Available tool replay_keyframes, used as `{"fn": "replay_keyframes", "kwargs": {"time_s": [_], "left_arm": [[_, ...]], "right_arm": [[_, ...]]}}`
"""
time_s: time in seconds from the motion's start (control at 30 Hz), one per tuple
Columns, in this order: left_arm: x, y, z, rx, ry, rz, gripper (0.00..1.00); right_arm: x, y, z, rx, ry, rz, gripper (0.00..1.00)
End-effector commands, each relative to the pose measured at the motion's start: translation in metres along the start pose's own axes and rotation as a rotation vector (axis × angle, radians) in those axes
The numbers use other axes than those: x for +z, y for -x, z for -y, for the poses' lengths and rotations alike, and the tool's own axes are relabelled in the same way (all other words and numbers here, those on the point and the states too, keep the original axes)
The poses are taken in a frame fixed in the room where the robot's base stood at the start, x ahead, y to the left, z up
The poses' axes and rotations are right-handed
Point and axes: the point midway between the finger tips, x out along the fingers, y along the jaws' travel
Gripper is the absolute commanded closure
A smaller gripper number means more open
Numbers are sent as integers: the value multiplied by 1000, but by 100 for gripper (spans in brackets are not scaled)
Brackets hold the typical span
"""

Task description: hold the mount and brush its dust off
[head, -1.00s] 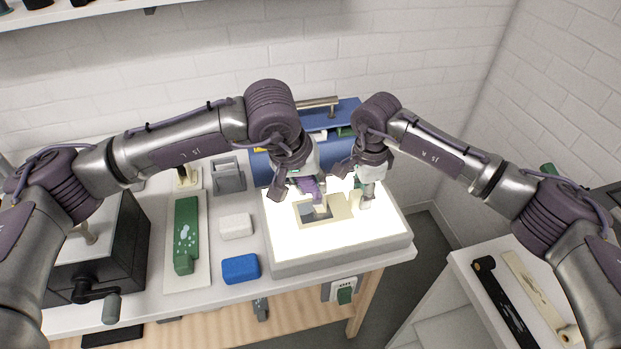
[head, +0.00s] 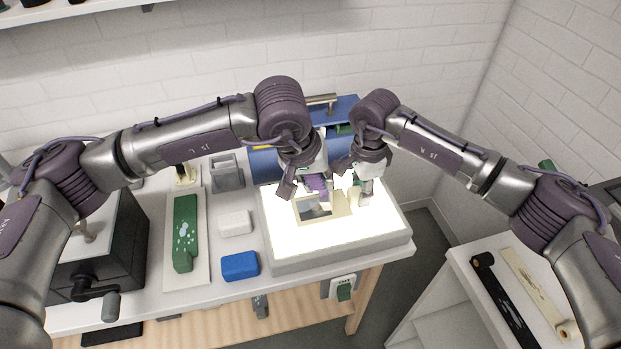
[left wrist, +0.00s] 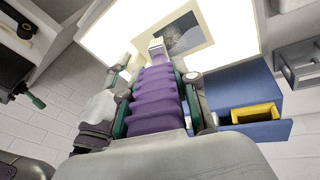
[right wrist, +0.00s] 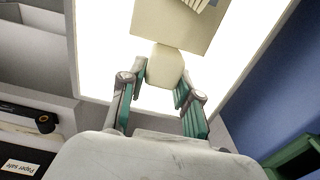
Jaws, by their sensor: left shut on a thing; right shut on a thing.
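The mount (head: 341,206) is a flat cream frame around a dark, speckled window, over the bright light box (head: 345,250). It shows in the left wrist view (left wrist: 206,30) and right wrist view (right wrist: 180,28). My right gripper (head: 364,188) is shut on the mount's cream tab (right wrist: 165,68) at its right side. My left gripper (head: 311,188) is shut on a brush with a ribbed purple handle (left wrist: 156,100). The brush's pale head (left wrist: 157,48) is at the mount's window edge; contact is unclear. I cannot tell whether the mount touches the light box.
A blue block (head: 240,266) and a white block (head: 235,223) lie left of the light box. A green speckled piece (head: 185,235) lies on a pale board. A blue case (head: 265,165) stands behind. A black crank box (head: 110,255) is at left.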

Motion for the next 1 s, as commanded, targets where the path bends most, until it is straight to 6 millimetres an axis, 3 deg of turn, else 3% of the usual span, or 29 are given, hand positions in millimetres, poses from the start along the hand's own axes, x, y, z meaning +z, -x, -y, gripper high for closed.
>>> {"fn": "replay_keyframes", "kwargs": {"time_s": [0.73, 1.0], "left_arm": [[0, 0, -2, 4, 0, -2, 100], [-2, 4, 19, 2, 3, -2, 100]], "right_arm": [[2, 0, 0, 0, 3, 1, 100], [1, 0, 0, 0, 2, 1, 100]]}}
